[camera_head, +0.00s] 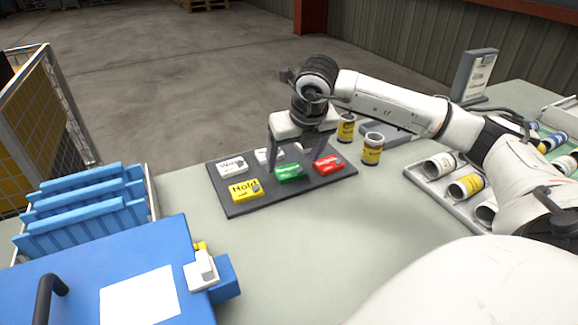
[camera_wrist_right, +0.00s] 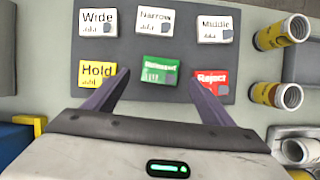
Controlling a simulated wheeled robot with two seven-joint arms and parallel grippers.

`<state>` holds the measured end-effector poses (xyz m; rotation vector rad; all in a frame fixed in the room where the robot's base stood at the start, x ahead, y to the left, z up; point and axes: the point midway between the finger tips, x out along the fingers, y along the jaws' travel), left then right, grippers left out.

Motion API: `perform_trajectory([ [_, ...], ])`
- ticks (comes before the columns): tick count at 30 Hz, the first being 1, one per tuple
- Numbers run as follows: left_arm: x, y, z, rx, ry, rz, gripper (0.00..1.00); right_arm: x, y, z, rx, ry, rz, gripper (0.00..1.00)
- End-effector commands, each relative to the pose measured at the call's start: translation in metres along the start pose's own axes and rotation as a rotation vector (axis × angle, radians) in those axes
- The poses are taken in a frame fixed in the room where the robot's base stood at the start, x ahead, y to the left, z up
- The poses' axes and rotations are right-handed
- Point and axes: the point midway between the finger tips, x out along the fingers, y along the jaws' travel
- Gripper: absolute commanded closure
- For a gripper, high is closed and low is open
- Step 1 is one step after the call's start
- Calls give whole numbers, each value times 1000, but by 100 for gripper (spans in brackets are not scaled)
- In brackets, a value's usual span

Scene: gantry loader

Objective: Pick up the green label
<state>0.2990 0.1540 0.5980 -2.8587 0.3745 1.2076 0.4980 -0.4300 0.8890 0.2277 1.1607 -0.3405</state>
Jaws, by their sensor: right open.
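The green label (camera_head: 289,173) lies on a dark grey board (camera_head: 240,208), between the yellow "Hold" label (camera_head: 245,190) and the red "Reject" label (camera_head: 328,164). My right gripper (camera_head: 297,165) is open above the board, its fingers over the row with the green label. In the right wrist view the green label (camera_wrist_right: 160,70) shows between and just beyond the two fingertips (camera_wrist_right: 160,78), with nothing held. Its upper print is blurred. My left gripper is not in view.
White labels "Wide" (camera_wrist_right: 98,18), "Narrow" (camera_wrist_right: 155,22) and "Middle" (camera_wrist_right: 214,28) form the back row. Two yellow-banded jars (camera_head: 372,149) stand right of the board. Blue racks (camera_head: 85,208) and a blue box stand left. The table front of the board is clear.

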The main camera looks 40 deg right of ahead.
Motion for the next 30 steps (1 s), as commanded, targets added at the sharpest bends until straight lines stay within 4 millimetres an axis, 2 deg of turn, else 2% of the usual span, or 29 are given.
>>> perform_trajectory([
  [3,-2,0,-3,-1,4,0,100,20,-1,-1,0,6,-2,23],
  [7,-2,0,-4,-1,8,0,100,36,0,0,-1,4,0,23],
  [16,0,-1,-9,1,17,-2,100,42,-1,0,-2,1,-1,23],
  [17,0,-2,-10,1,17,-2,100,42,-1,0,-2,1,-1,27],
  [24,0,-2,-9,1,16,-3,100,42,-1,0,-1,1,0,67],
  [30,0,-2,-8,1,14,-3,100,42,-1,0,-1,1,0,68],
])
